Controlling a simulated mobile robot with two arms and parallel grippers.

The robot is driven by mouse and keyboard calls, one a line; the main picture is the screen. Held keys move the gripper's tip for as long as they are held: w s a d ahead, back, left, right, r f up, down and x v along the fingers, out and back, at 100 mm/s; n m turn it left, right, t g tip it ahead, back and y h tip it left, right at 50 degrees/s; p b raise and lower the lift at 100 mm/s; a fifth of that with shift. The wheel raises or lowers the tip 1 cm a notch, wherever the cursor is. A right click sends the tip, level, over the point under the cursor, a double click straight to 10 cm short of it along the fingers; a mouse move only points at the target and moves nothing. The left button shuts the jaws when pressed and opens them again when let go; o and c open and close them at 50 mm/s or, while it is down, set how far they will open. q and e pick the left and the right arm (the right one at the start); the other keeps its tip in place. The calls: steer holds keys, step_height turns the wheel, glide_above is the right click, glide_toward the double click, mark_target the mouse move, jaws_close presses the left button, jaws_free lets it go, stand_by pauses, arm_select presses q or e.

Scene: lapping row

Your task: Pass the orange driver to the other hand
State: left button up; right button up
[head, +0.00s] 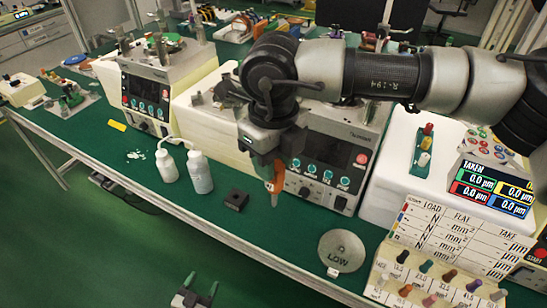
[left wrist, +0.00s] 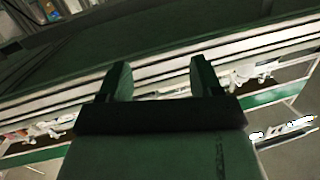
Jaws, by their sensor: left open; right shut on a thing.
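The orange driver (head: 276,180) hangs below my right gripper (head: 268,160), its thin end pointing down. My right gripper is shut on it, above the green bench in front of the middle lapping machine. The upper part of the driver is hidden by the jaws. My left gripper (head: 195,293) is low at the bottom edge of the head view, in front of the bench, apart from the driver. Its two fingers stand apart with nothing between them, as the left wrist view also shows (left wrist: 160,80).
Two white bottles (head: 200,172) and a black block (head: 236,199) stand on the bench left of the driver. A round plate marked LOW (head: 341,250) lies to the right. A rack of coloured pieces (head: 425,283) is at the lower right. Floor in front of the bench is clear.

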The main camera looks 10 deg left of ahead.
arm_select(q)
steer(key=s+f+g+y, duration=0.1)
steer(key=s+f+g, duration=0.6)
steer(key=s+f, duration=0.3)
steer(key=s+d+f+n+g+y, duration=0.1)
steer(key=s+f+g, duration=0.7)
steer(key=s, duration=1.1)
step_height(320, 180, down, 3)
steer(key=shift+d+r+y, duration=0.1)
steer(key=shift+d+y, duration=0.15)
steer(key=shift+y, duration=0.15)
